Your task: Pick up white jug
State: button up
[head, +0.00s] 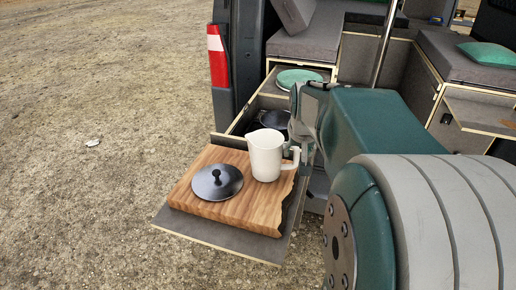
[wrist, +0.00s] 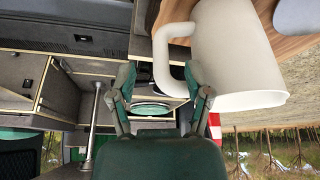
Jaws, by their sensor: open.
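The white jug (head: 265,156) stands upright on a wooden board (head: 238,211), with its handle on the right side. In the wrist view the jug (wrist: 236,55) looks inverted and fills the upper right, its handle reaching left. My gripper (wrist: 160,80) is open and empty, and its two fingers appear on either side of the handle's outer part. Whether the fingertips are level with the handle in depth, I cannot tell. In the head view my arm mostly hides the gripper, which is close to the jug's handle side.
A dark round lid with a knob (head: 217,181) lies on the board left of the jug. The grey pull-out panel (head: 222,240) bears the board. Behind it is an open drawer with a dark pan (head: 274,119) and a green round item (head: 298,78). Gravel lies to the left.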

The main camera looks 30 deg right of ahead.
aim_at(297, 154)
jog(key=x, duration=0.3)
jog(key=shift+w, duration=0.1)
grip_shut()
jog(key=shift+r, duration=0.15)
